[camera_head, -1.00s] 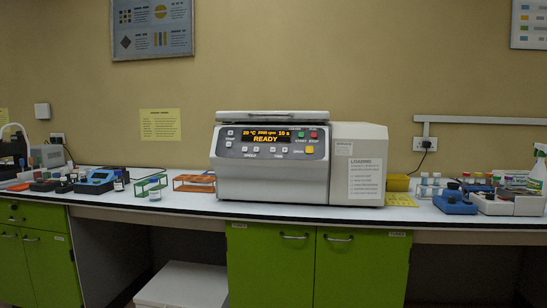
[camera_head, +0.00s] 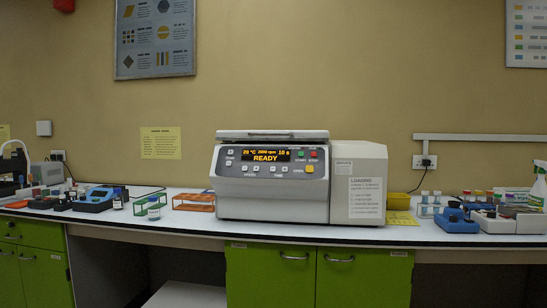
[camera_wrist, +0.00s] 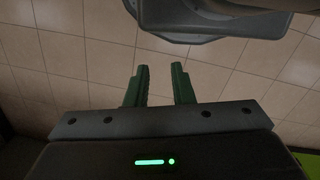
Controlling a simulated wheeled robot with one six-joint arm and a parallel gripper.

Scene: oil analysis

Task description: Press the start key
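The centrifuge (camera_head: 270,192) stands on the bench in the middle of the head view, its lid down. Its front panel has an orange-lit display (camera_head: 266,155) that reads READY. The green start key (camera_head: 301,154) is at the upper right of the panel, beside a red key (camera_head: 313,155). A larger yellow key (camera_head: 309,168) sits below them. My gripper (camera_wrist: 160,72) shows only in the wrist view, its two green fingers apart with nothing between them. It is over the tiled floor, away from the centrifuge.
The bench top (camera_head: 345,233) has a clear strip in front of the centrifuge. An orange rack (camera_head: 194,202) and a green rack (camera_head: 150,208) stand to its left. Tubes, a blue device (camera_head: 457,221) and a spray bottle (camera_head: 538,186) stand to its right. Green cupboards (camera_head: 318,275) are below.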

